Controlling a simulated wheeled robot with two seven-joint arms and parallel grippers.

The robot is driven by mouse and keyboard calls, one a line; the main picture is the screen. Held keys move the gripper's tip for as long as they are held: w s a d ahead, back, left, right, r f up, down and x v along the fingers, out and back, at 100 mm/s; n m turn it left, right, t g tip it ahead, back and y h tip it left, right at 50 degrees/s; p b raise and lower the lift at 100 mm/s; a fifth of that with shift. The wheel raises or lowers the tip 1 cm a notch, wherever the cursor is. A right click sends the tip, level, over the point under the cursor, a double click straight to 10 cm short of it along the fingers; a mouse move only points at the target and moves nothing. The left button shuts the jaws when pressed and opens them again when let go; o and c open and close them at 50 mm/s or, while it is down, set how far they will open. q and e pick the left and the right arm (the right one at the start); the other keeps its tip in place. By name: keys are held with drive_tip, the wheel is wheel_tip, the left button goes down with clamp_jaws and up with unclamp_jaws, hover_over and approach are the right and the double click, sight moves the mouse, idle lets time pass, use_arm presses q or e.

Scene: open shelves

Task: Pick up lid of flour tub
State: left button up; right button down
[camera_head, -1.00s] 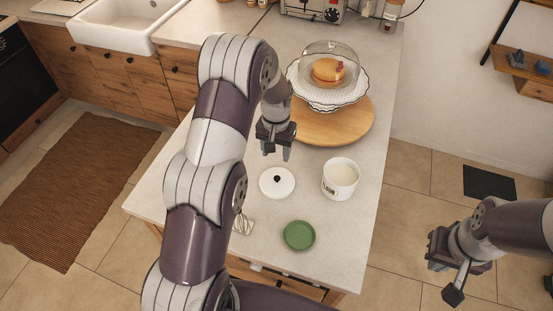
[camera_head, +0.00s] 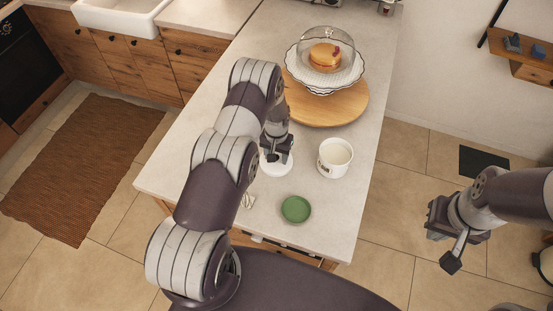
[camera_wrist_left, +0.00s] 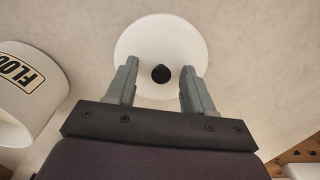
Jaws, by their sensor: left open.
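The flour tub's lid (camera_head: 271,167) is a white disc with a small black knob, lying flat on the counter. In the left wrist view the lid (camera_wrist_left: 178,38) sits beneath my left gripper (camera_wrist_left: 158,70), whose open fingers are on either side of the black knob (camera_wrist_left: 161,74). In the head view my left gripper (camera_head: 276,156) partly covers the lid. The white flour tub (camera_head: 334,161) stands open just to the right of the lid; its label shows in the left wrist view (camera_wrist_left: 22,72). My right gripper (camera_head: 447,240) is off the counter at the right, apparently empty.
A green round dish (camera_head: 296,209) lies nearer than the lid. A whisk (camera_head: 248,201) is partly hidden by my left arm. Behind, a round wooden board (camera_head: 350,108) carries a domed cake stand (camera_head: 325,65). The counter's right edge is near the tub.

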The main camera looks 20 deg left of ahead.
use_arm(q)
drive_tip(key=shift+w+a+f, duration=0.1)
drive_tip(key=shift+a, duration=0.05)
drive_tip(key=c, duration=0.8)
clamp_jaws()
